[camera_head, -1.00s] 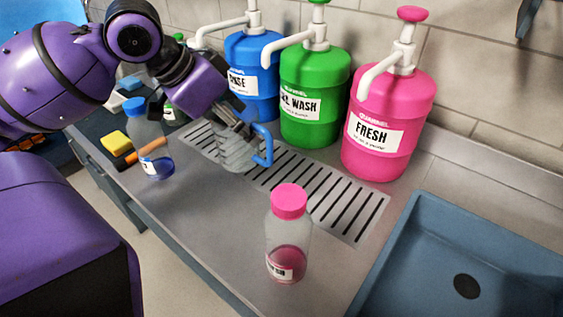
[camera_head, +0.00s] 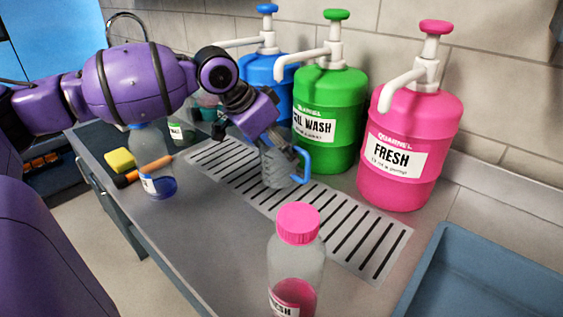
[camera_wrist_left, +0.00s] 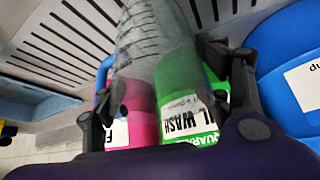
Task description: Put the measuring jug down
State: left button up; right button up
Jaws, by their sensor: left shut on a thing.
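The measuring jug (camera_head: 276,170) is clear, with a blue handle (camera_head: 304,167) on its right side. It looks about upright at the slotted drain grate (camera_head: 335,222), in front of the green pump bottle. I cannot tell whether its base touches the grate. My left gripper (camera_head: 280,146) is shut on the jug near its upper part and partly covers it. In the left wrist view the jug (camera_wrist_left: 150,45) lies between the two fingers of the gripper (camera_wrist_left: 166,100), and the green and pink bottles show through it.
Blue (camera_head: 263,80), green (camera_head: 330,110) and pink (camera_head: 408,150) pump bottles stand along the wall. A pink-capped bottle (camera_head: 297,260) stands in front. A bottle with blue liquid (camera_head: 155,175), an orange-handled brush (camera_head: 152,167) and a yellow sponge (camera_head: 120,160) are left. A blue-grey sink (camera_head: 490,270) is right.

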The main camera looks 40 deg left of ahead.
pick_arm(q)
jog(key=f, duration=0.3)
jog(key=shift+w+f+b, duration=0.2)
jog(key=shift+f+b, duration=0.1)
jog(key=o, duration=1.3)
jog(key=shift+f, duration=0.15)
jog(key=shift+c, duration=0.2)
jog(key=p+v, duration=0.6)
jog(key=v, duration=0.6)
jog(key=shift+r, duration=0.25)
